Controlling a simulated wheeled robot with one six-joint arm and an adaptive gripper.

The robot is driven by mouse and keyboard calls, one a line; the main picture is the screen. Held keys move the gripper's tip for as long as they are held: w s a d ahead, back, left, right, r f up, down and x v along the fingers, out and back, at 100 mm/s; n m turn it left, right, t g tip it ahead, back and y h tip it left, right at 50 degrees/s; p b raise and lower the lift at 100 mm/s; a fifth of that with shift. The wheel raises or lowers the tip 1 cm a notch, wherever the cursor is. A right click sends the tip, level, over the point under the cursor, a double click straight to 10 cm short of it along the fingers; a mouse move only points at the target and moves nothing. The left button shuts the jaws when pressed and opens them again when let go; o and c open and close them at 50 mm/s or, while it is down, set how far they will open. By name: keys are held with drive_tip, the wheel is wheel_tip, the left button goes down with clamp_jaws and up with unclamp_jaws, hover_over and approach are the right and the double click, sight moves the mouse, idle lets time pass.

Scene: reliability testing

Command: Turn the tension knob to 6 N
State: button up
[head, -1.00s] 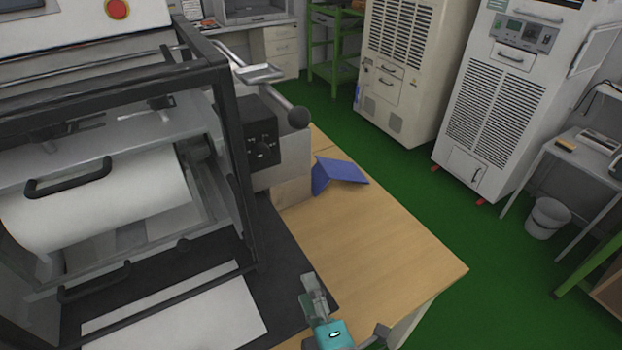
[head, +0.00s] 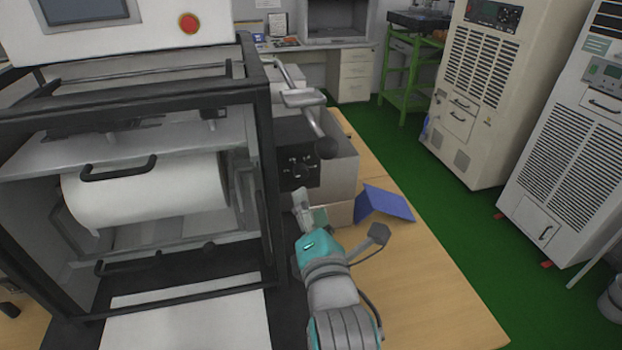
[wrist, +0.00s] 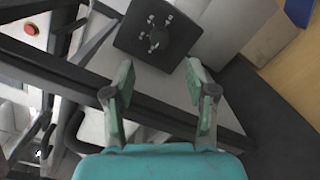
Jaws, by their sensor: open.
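The tension knob (head: 302,170) is a small dark knob with light marks around it, on a black panel (head: 297,183) at the side of the roll machine. In the wrist view the knob (wrist: 157,40) shows on its panel (wrist: 132,42) ahead of the fingertips, with light marks around it too small to read. My gripper (head: 308,207) is open and empty, just below and in front of the panel in the head view. In the wrist view my gripper's fingers (wrist: 160,78) are spread apart, with the knob beyond them and not touched.
The black machine frame (head: 268,200) stands close at the left of my gripper. A blue angled object (head: 384,203) lies on the wooden table (head: 440,270), whose right part is clear.

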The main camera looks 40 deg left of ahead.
sight(303, 175)
drive_tip(key=x, duration=0.8)
drive_tip(key=shift+w+a, duration=0.25)
clamp_jaws()
